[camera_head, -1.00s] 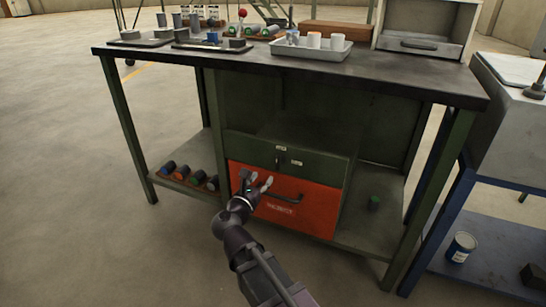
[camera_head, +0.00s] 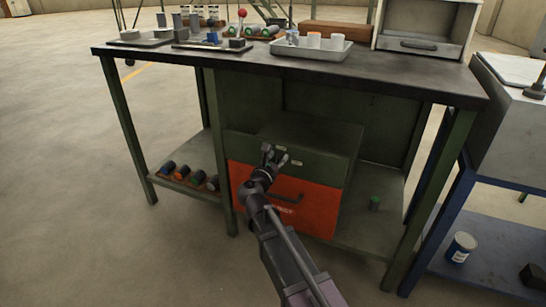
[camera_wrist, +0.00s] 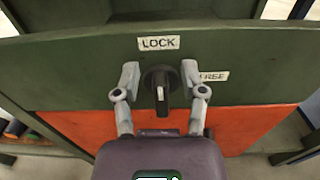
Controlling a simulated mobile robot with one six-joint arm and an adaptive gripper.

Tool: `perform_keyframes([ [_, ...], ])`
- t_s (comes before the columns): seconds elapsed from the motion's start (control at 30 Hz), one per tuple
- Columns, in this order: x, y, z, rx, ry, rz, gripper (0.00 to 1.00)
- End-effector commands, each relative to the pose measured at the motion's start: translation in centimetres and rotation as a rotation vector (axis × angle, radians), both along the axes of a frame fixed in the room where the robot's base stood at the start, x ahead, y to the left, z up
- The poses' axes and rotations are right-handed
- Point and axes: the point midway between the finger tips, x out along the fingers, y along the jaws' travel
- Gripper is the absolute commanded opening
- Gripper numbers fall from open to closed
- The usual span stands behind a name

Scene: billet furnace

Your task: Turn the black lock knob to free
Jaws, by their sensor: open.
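The black lock knob (camera_wrist: 161,88) sits on the green panel of the cabinet, in the middle of the wrist view. Its pale mark stands upright in line with the LOCK label (camera_wrist: 159,43) above it. The FREE label (camera_wrist: 214,76) is to the knob's right, partly behind a finger. My gripper (camera_wrist: 160,85) is open, with one finger on each side of the knob; I cannot tell whether they touch it. In the head view my gripper (camera_head: 272,156) is in front of the green panel and hides the knob.
The red drawer (camera_head: 318,215) with a dark handle (camera_head: 288,196) is just below the green panel. The workbench top (camera_head: 400,82) overhangs the cabinet.

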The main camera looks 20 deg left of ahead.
Motion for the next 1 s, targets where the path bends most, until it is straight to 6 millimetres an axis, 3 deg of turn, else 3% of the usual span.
perform_keyframes([
  [0.33, 0.2, 0.0, 0.0, 0.0, 0.0, 0.001, 0.54],
  [0.37, 0.2, 0.0, 0.0, 0.0, 0.0, 0.001, 0.48],
  [0.53, 0.2, 0.0, 0.0, 0.0, 0.0, 0.001, 0.0],
  [0.67, 0.2, 0.0, 0.0, 0.0, 0.0, 0.001, 0.0],
  [0.7, 0.6, 2.7, 0.0, 0.0, 0.0, 0.006, 0.0],
  [0.77, 0.2, 1.3, 0.0, 0.0, 0.0, 0.007, 0.0],
  [1.0, 0.0, 0.7, 0.0, 0.008, -0.001, 0.012, 0.0],
])
